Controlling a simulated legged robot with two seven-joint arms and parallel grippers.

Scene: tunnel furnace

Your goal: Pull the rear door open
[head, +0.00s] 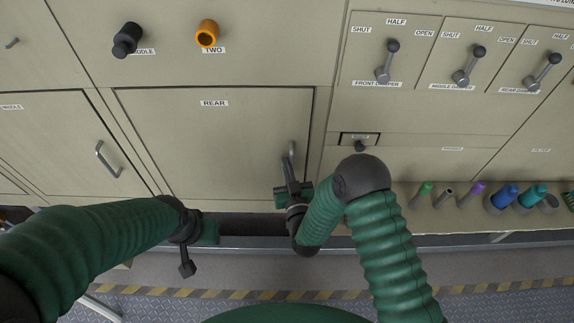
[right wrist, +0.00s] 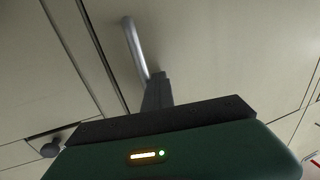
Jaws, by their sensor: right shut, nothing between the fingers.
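The rear door (head: 205,140) is a beige panel labelled REAR, framed by dark seams. It looks closed or nearly so. Its grey bar handle (head: 291,150) stands upright near the door's right edge and also shows in the right wrist view (right wrist: 134,48). My right gripper (head: 291,174) is at the lower end of this handle, and its fingers (right wrist: 157,92) are shut with nothing between them. The fingertips overlap the handle's lower end in view; contact is unclear. My left gripper (head: 187,266) hangs below the door's lower left, away from the handle; its jaw opening is unclear.
Another door with a handle (head: 107,160) is at the left. A black knob (head: 127,40) and an orange knob (head: 207,33) are above the rear door. A small dark knob (head: 360,146) is right of it. Several coloured items, including a blue one (head: 503,196), line the ledge at right.

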